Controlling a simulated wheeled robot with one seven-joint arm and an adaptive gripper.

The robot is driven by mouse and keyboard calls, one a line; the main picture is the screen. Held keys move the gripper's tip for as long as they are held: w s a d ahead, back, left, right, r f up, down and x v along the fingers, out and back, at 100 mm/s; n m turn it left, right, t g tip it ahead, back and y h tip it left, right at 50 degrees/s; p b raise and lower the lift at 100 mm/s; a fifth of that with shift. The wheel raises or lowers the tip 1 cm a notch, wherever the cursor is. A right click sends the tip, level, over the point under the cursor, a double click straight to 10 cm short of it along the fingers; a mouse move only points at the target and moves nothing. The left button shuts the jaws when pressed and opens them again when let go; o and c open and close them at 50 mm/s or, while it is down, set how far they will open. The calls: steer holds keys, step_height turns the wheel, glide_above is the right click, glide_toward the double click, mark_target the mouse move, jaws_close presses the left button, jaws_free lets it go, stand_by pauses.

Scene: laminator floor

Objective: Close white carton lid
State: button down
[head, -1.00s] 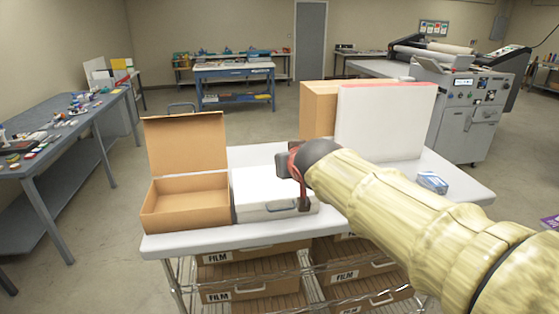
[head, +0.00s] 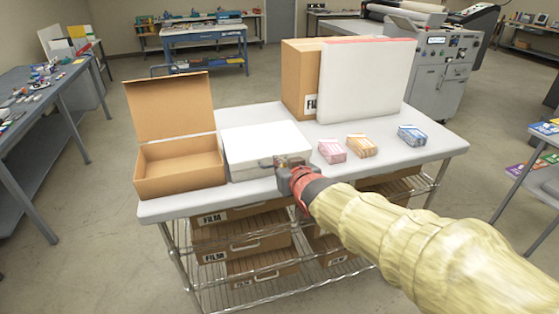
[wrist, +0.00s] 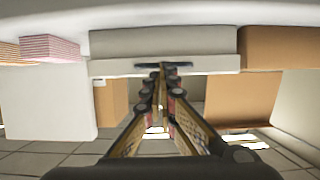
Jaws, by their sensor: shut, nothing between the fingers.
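The white carton (head: 250,140) stands on the white-topped cart, right of an open brown carton. Its lid looks flat and down over the box; a small gap at the front cannot be ruled out. My gripper (head: 282,162) is shut and empty at the carton's front right edge, by its handle. In the wrist view, which is upside down, the carton's front (wrist: 165,42) and a paler lid strip (wrist: 110,67) span the middle. My fingers (wrist: 163,80) point at the dark handle (wrist: 178,64); whether they touch cannot be told.
The open brown carton (head: 180,178) has its lid upright. A tall white panel (head: 365,80) leans by a brown box (head: 297,65) behind. Pink (head: 332,151), orange (head: 361,146) and blue (head: 412,135) stacks lie right on the cart top (head: 440,148).

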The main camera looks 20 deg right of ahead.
steer(key=shift+f+b, duration=0.4)
steer(key=shift+f, duration=0.4)
